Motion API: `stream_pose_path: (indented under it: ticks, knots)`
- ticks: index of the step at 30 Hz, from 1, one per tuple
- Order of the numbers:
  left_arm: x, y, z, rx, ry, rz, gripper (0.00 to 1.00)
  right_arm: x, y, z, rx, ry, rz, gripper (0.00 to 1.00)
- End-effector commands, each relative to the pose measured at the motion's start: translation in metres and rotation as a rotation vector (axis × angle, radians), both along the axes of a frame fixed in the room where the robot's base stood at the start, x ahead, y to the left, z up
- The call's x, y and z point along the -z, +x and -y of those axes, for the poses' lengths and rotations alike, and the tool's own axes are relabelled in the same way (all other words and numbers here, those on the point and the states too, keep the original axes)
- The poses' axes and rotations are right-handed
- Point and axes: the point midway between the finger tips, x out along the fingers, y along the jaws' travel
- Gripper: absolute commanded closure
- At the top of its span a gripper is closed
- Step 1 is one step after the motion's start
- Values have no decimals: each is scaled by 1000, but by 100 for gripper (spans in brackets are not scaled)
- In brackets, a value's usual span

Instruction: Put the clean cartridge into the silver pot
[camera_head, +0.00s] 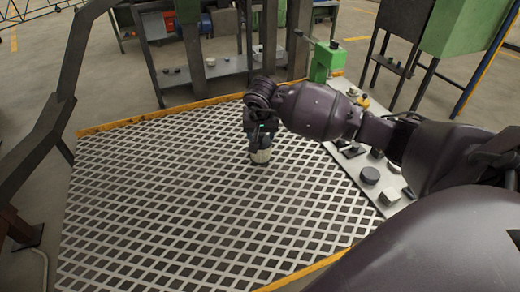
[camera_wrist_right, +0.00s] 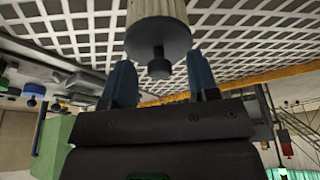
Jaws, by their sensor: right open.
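A cream, ribbed cylinder (camera_head: 261,156), which looks like the cartridge, is over the grated floor, just under my right gripper (camera_head: 262,143). In the right wrist view the cartridge (camera_wrist_right: 157,9) has a dark round end cap with a small knob. That end faces my open right gripper (camera_wrist_right: 160,72), whose two blue fingers stand apart on either side of the knob. I cannot tell whether the fingers touch it or whether it rests on the grating. I cannot make out a silver pot with certainty. My left gripper is not in view.
A pale bench (camera_head: 408,201) at the right carries a dark round piece (camera_head: 370,175), small blocks and other parts. A green device (camera_head: 326,61) stands at its far end. A dark shelf unit (camera_head: 207,70) stands behind the grating. The grated floor (camera_head: 150,215) at left is clear.

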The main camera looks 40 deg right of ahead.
Motion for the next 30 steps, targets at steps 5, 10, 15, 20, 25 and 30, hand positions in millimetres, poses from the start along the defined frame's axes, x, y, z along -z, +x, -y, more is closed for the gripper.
stream_pose_path:
  ticks: [5, 10, 15, 20, 25, 30]
  knots:
    - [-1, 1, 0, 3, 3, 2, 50, 3, 1, 1, 0, -1, 2, 46]
    - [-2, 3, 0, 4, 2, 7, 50, 3, 1, 1, 0, -1, 2, 53]
    - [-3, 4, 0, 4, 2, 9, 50, 3, 1, 1, 0, -1, 2, 79]
    - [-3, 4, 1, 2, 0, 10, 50, 2, 1, 1, 0, 0, 2, 100]
    - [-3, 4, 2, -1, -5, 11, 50, 2, 1, 1, 0, -1, 3, 100]
    - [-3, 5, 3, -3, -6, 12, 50, 0, 2, 1, 0, -1, 3, 100]
